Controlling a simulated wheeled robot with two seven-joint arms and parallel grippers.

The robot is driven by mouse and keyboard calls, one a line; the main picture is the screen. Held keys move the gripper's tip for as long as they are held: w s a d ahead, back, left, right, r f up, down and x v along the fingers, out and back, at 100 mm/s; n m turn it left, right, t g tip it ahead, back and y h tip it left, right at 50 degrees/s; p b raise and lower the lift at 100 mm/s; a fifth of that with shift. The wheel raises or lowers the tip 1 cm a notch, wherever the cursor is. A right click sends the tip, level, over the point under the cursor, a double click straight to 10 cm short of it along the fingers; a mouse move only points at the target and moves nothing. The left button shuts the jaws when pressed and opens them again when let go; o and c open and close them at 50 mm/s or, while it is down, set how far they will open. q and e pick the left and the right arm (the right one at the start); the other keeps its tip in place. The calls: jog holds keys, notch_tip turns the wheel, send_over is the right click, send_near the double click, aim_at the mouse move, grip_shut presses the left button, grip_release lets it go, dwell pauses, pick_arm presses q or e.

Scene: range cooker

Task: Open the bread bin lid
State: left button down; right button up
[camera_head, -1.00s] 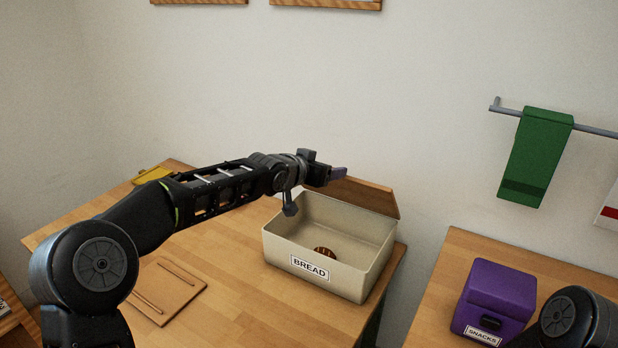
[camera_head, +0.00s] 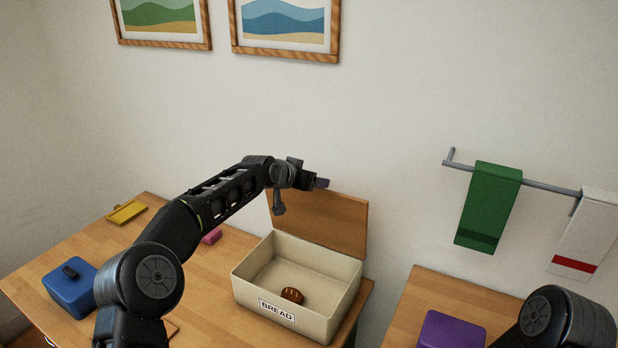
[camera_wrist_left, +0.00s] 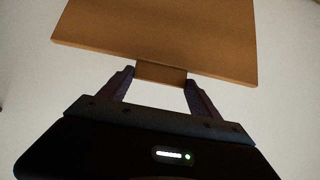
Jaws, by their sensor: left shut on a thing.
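The cream bread bin (camera_head: 315,316), labelled BREAD, stands on the wooden counter with its inside in view. A brown bread roll (camera_head: 291,295) lies in it. Its wooden lid (camera_head: 335,220) stands raised, close to upright, at the bin's back edge. My left gripper (camera_head: 321,183) is at the lid's top edge. In the left wrist view my left gripper (camera_wrist_left: 160,80) has its fingers on both sides of a small tab on the lid (camera_wrist_left: 150,30), shut on it. My right gripper is outside the view; only part of my right arm shows at bottom right.
A blue box (camera_head: 72,290), a yellow item (camera_head: 127,212) and a pink item (camera_head: 212,237) are on the counter to the left. A purple box (camera_head: 450,331) is on the right counter. A green towel (camera_head: 488,205) hangs on a wall rail. The wall is close behind the lid.

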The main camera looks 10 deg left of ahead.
pick_arm(q)
jog(key=shift+w+r, duration=0.1)
jog(key=shift+r, duration=0.4)
jog(key=c, duration=0.6)
grip_release()
jog(key=o, duration=0.3)
jog(key=shift+s, duration=0.2)
jog(key=shift+o, duration=0.9)
jog(key=shift+f, duration=0.25)
jog(key=shift+s+a, duration=0.1)
jog(key=b+v, duration=0.4)
jog(key=v, duration=0.3)
jog(key=shift+s+r, duration=0.2)
jog(key=shift+a, duration=0.1)
